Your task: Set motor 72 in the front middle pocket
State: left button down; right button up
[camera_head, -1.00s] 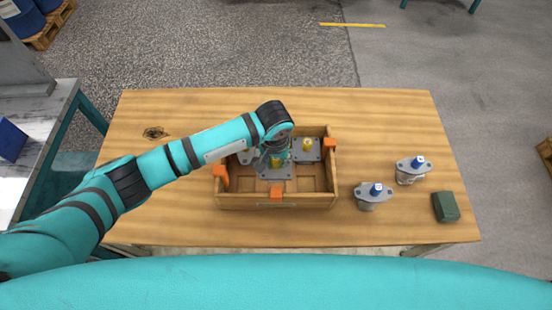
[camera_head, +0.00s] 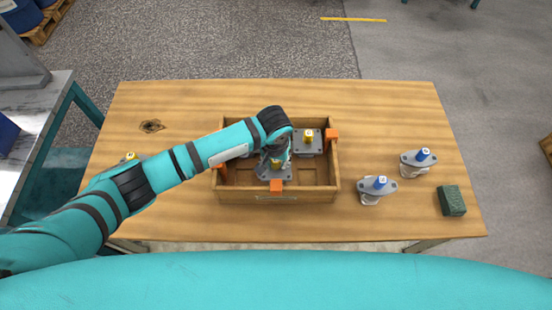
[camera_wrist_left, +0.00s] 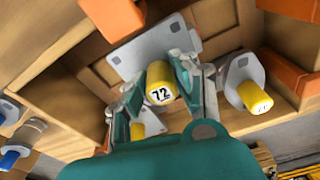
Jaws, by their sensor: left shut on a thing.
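Motor 72, with a grey flange and a yellow cap marked 72 (camera_wrist_left: 160,84), is held by my left gripper (camera_wrist_left: 157,98); its flange (camera_head: 273,173) shows in the head view. My left gripper (camera_head: 275,154) is shut on it, over the front middle of the wooden crate (camera_head: 300,196). The flange lies behind the front orange block (camera_head: 276,186). Its lower body is hidden, so I cannot tell how deep it sits in the front middle pocket. My right gripper is not in view.
A yellow-capped motor (camera_head: 308,138) sits in the crate's back right. My arm partly hides the crate's left side. Two blue-capped motors (camera_head: 377,187) (camera_head: 416,160) and a green block (camera_head: 452,201) stand right of the crate. Another yellow cap (camera_head: 130,157) shows beside my arm at left.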

pick_arm(q)
jog(key=shift+f, duration=0.6)
dwell(0.7)
jog(key=c, duration=0.9)
grip_release()
jog(key=shift+c, duration=0.2)
